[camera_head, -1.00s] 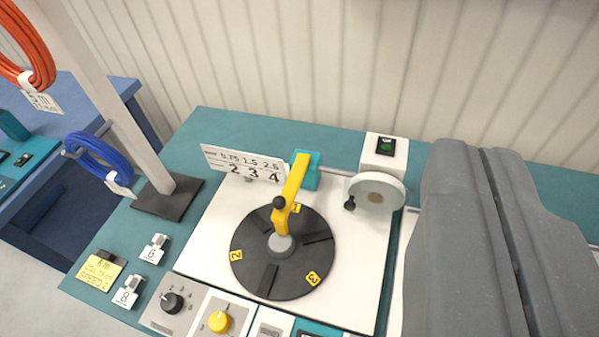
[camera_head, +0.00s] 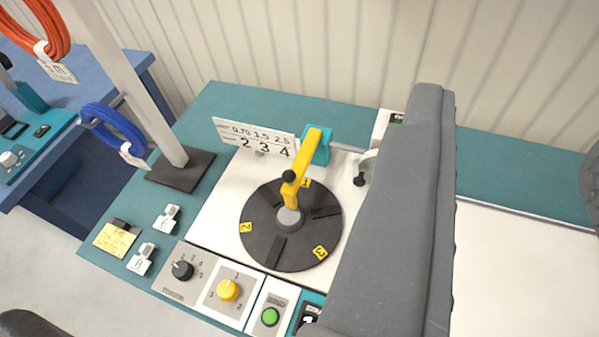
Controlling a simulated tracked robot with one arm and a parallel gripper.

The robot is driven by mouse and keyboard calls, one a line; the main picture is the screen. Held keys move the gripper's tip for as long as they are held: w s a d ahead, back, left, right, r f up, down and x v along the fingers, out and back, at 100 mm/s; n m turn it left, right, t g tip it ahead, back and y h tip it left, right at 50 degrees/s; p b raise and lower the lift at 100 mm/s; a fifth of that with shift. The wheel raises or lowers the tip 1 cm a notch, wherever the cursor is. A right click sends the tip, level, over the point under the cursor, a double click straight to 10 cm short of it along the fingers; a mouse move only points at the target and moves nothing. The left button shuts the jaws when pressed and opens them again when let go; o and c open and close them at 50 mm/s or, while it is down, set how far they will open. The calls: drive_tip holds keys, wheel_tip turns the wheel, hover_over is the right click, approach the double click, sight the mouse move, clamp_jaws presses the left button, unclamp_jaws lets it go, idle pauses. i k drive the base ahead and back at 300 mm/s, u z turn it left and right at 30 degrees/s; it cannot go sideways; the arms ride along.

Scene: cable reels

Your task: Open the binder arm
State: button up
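The yellow binder arm (camera_head: 306,165) runs from a turquoise bracket (camera_head: 320,148) at the back down to the hub of the black turntable disc (camera_head: 275,247). A black knob (camera_head: 289,177) sits on the arm near its lower end. The disc carries yellow labels 1, 2 and 3. My gripper (camera_head: 512,130) is open and empty. Its large grey left finger stands right of the disc, and part of the other finger shows at the right edge. The left finger hides most of the white wheel unit (camera_head: 368,160). Neither finger appears to touch the arm.
A white number plate (camera_head: 254,138) stands left of the arm. A post (camera_head: 135,85) with blue (camera_head: 112,128) and orange (camera_head: 38,30) cable coils rises at the left. A black knob (camera_head: 182,270), yellow knob (camera_head: 228,290) and green button (camera_head: 270,317) line the front.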

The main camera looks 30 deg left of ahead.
sight(292, 178)
drive_tip(key=z, duration=0.6)
drive_tip(key=k, duration=1.8)
drive_tip(key=u, duration=0.7)
drive_tip(key=i, duration=1.7)
drive_tip(key=z, duration=0.05)
